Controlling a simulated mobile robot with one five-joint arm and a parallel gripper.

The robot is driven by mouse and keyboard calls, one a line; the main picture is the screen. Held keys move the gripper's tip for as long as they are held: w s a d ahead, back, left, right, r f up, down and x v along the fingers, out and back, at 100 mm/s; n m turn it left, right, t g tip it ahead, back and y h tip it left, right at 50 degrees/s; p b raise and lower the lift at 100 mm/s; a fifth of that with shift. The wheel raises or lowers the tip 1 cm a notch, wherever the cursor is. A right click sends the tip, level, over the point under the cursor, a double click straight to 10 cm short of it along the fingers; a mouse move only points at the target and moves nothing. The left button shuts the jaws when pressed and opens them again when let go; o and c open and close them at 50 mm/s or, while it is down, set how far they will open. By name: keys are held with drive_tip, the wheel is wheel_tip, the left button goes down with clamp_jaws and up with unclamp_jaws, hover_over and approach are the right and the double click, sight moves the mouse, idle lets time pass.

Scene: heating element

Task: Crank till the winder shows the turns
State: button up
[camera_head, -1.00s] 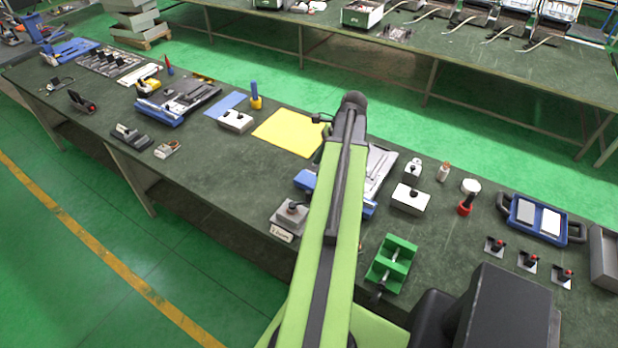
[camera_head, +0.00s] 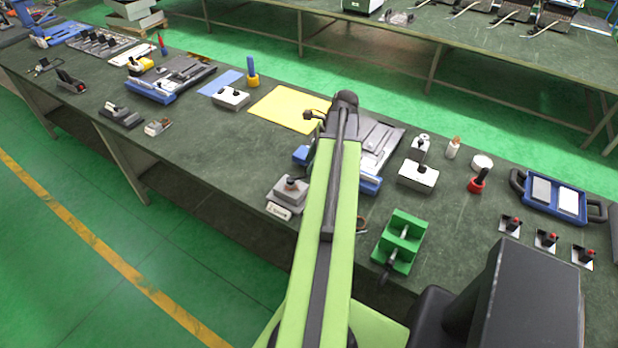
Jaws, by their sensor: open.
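A green block-like stand (camera_head: 402,238) with a metal rod across it sits near the bench's front edge, right of my arm. A dark knob-like end shows at its lower left; I take this to be the winder with its crank. No turn count is readable on it. A grey box with a black knob (camera_head: 291,190) stands left of my arm, with a small pale label (camera_head: 279,211) in front, too small to read. My arm reaches forward over the bench. Its far end hides my gripper, and only a small dark part shows beside it.
Behind my arm lies a blue and grey fixture (camera_head: 376,145), partly hidden, and a yellow sheet (camera_head: 285,108). To the right are a white box (camera_head: 417,175), a red-based tool (camera_head: 478,181), a blue tray (camera_head: 550,196) and several small switches. Bare bench top lies left of the grey box.

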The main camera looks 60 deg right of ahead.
drive_tip(key=b+x, duration=0.1)
drive_tip(key=x, duration=0.2)
drive_tip(key=shift+f+b, duration=0.1)
drive_tip(key=shift+b, duration=0.25)
clamp_jaws()
idle(1.1)
